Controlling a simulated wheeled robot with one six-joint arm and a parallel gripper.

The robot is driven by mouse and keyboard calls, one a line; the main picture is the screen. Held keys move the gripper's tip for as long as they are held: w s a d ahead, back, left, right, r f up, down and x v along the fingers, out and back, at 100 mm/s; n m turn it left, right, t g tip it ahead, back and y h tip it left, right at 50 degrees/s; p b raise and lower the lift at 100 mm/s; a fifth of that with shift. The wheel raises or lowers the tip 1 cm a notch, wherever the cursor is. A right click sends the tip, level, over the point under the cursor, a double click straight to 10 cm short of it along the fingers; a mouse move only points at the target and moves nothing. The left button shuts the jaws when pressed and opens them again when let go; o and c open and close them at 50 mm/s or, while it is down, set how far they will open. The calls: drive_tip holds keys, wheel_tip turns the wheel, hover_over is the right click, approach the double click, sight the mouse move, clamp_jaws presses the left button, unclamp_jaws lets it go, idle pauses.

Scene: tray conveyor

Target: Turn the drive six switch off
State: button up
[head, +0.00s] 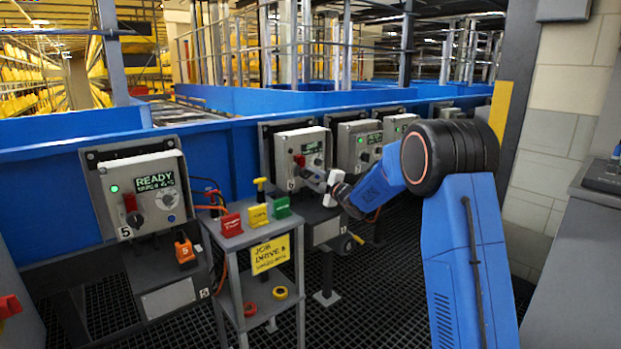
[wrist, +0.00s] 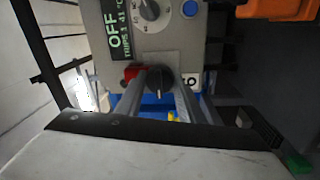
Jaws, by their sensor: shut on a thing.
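The drive six box (head: 315,140) is a grey panel on the blue conveyor side, with a dark display that shows green text. In the wrist view its display (wrist: 118,30) reads OFF, and the label 6 (wrist: 193,80) is beside the switch. The drive six switch (wrist: 159,78) is a black knob with a red part (wrist: 132,72) at its left; the red part also shows in the head view (head: 299,160). My gripper (wrist: 158,90) has a finger on each side of the knob and is shut on it. In the head view my gripper (head: 311,176) reaches the box's lower front.
The drive five box (head: 140,190) at left reads READY, with its red-and-black switch. A grey stand (head: 232,240) with red, yellow and green tags and a yellow job card (head: 270,254) stands close left of my arm. More drive boxes (head: 360,143) line the conveyor at right.

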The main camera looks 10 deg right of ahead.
drive_tip(key=o, duration=1.1)
drive_tip(key=shift+c, duration=0.2)
drive_tip(key=v, duration=1.7)
drive_tip(key=shift+s, duration=0.2)
drive_tip(key=shift+d, duration=0.15)
